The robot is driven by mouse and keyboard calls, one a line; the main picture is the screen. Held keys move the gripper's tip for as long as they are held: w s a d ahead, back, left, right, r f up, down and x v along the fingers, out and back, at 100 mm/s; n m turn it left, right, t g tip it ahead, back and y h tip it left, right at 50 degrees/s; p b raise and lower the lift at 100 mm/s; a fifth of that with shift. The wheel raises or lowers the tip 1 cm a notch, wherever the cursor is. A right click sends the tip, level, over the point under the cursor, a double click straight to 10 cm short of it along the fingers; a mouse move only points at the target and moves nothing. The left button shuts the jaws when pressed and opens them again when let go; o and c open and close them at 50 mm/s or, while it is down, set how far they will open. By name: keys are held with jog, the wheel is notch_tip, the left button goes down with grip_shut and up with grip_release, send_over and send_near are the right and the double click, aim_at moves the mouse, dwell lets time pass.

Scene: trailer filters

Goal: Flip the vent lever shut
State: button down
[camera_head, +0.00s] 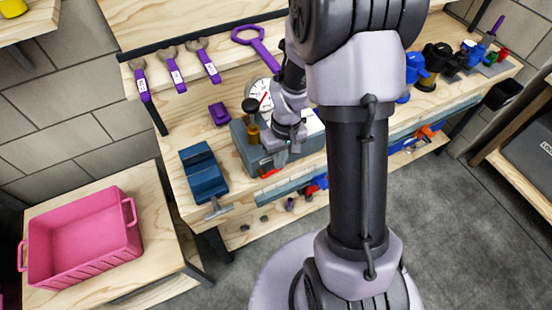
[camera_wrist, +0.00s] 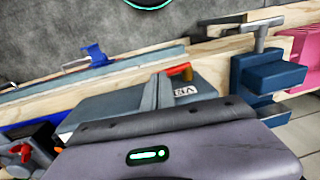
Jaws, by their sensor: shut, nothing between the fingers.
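The vent lever is a small red piece at the lower front edge of a grey box (camera_head: 245,150) on the workbench. The lever (camera_head: 270,173) is small in the head view. In the wrist view the red-orange lever (camera_wrist: 180,69) stands at the box's edge, beside a white label (camera_wrist: 186,90) with partly readable letters "VE". My gripper (camera_head: 287,142) is over the box, a little above and right of the lever in the head view. It is shut and empty. Its fingertips are hard to make out, and its housing hides part of the box in the wrist view.
A blue vise (camera_head: 203,170) stands left of the box. A gauge (camera_head: 262,93) and a dark-topped yellow object (camera_head: 252,118) are close behind. Wrenches (camera_head: 175,76) lie at the back. A pink crate (camera_head: 85,235) sits on a lower table at left.

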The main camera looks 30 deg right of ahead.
jog(key=shift+a, duration=0.15)
jog(key=shift+a+f+b, duration=0.2)
jog(key=shift+a+b, duration=0.15)
jog(key=shift+a, duration=0.3)
jog(key=shift+r, duration=0.1)
jog(key=r+p, duration=0.3)
jog(key=a+r+p, duration=0.1)
jog(key=shift+w+r, duration=0.15)
jog(key=shift+r, duration=0.25)
jog(key=d+r+p, duration=0.2)
jog(key=d+r, duration=0.3)
jog(key=d, duration=0.2)
jog(key=shift+d+r+p, duration=0.2)
jog(key=shift+d+p, duration=0.1)
jog(key=shift+d, duration=0.1)
